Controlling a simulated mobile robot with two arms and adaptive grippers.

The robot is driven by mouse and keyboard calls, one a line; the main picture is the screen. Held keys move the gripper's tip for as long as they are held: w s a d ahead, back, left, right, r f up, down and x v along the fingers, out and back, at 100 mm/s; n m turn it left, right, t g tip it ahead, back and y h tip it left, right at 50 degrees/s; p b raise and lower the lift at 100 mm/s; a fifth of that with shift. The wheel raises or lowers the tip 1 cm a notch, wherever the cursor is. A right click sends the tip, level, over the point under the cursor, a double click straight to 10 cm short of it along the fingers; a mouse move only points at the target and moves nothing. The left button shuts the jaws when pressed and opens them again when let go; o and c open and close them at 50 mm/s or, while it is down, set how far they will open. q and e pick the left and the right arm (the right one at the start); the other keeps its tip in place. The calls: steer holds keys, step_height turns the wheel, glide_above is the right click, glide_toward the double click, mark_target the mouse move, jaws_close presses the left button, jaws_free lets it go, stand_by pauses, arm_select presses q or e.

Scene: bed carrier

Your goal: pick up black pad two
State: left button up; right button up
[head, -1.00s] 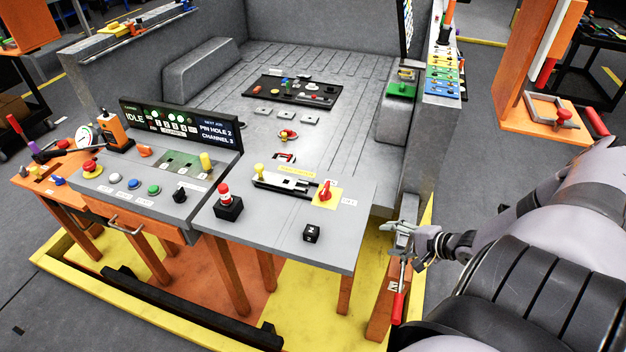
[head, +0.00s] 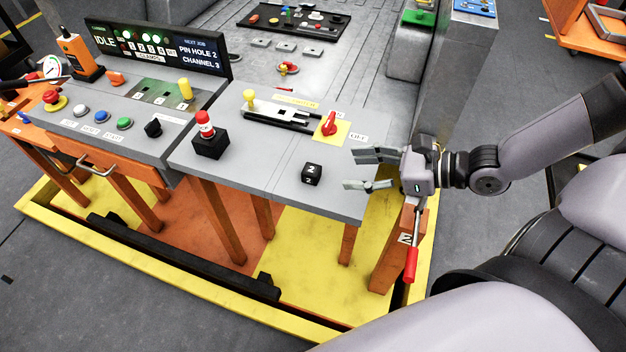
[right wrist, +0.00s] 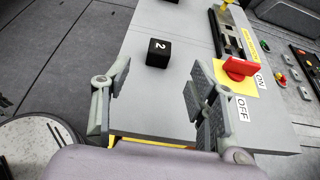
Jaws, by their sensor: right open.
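Black pad two (head: 312,174) is a small black block with a white "2" on it. It sits on the grey table top (head: 258,158), near its right front corner. It also shows in the right wrist view (right wrist: 158,54), beyond the fingertips and between their lines. My right gripper (head: 366,170) is open and empty at the table's right edge, its fingers pointing left toward the pad and apart from it. In the right wrist view the two fingers (right wrist: 156,90) stand wide apart. My left gripper is not in view.
A red rotary switch (head: 329,124) on a yellow plate stands behind the pad. A red-and-white plunger on a black block (head: 210,142) stands to its left. A red-handled tool (head: 411,258) hangs below my right gripper. The table around the pad is clear.

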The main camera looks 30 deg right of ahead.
mark_target(315, 170)
steer(key=b+x, duration=0.2)
steer(key=x, duration=0.2)
steer(key=shift+f, duration=0.2)
steer(key=shift+w+a+b, duration=0.15)
steer(key=shift+w+b, duration=0.1)
steer(key=shift+b, duration=0.2)
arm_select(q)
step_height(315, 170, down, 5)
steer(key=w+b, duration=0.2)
arm_select(e)
steer(key=shift+w+a+f, duration=0.7)
steer(key=shift+f, duration=0.05)
steer(key=shift+w+a+p, duration=0.2)
steer(key=shift+w+p, duration=0.1)
steer(key=shift+w, duration=0.05)
steer(key=shift+w+r+p, duration=0.2)
steer(key=shift+p, duration=0.5)
steer(key=shift+w+p, duration=0.1)
steer(key=shift+p, duration=0.25)
steer(key=shift+w+a+f+p, duration=0.2)
steer(key=shift+a+p, duration=0.05)
steer(key=shift+p, duration=0.45)
steer(key=shift+w+a+f+p, duration=0.15)
steer(key=shift+a+f+p, duration=0.2)
steer(key=shift+f, duration=0.05)
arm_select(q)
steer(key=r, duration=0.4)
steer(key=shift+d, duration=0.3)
